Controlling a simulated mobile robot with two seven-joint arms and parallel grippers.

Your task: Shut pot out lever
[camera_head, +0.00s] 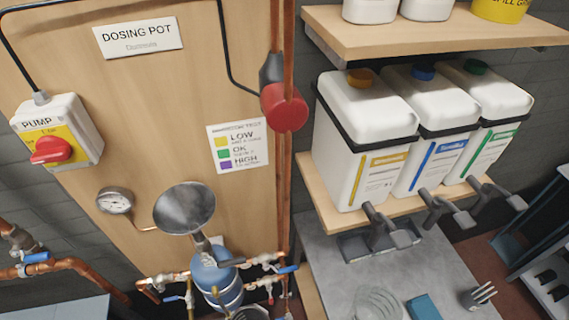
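The dosing pot (222,288) is a blue vessel at the bottom centre, below a grey metal funnel (185,207). Copper pipes with small valves run to both sides of it. Another blue lever (172,298) is at the lower left of the pot. I see no label that tells which is the pot out lever. Neither gripper is in view.
A wooden panel holds a pump switch (51,150) with a red knob, a gauge (115,201) and a colour chart (238,146). Vertical copper pipes rise right of the pot. White canisters (367,115) with taps stand on a shelf at right, above a grey bench (450,265) with a blue block (423,307).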

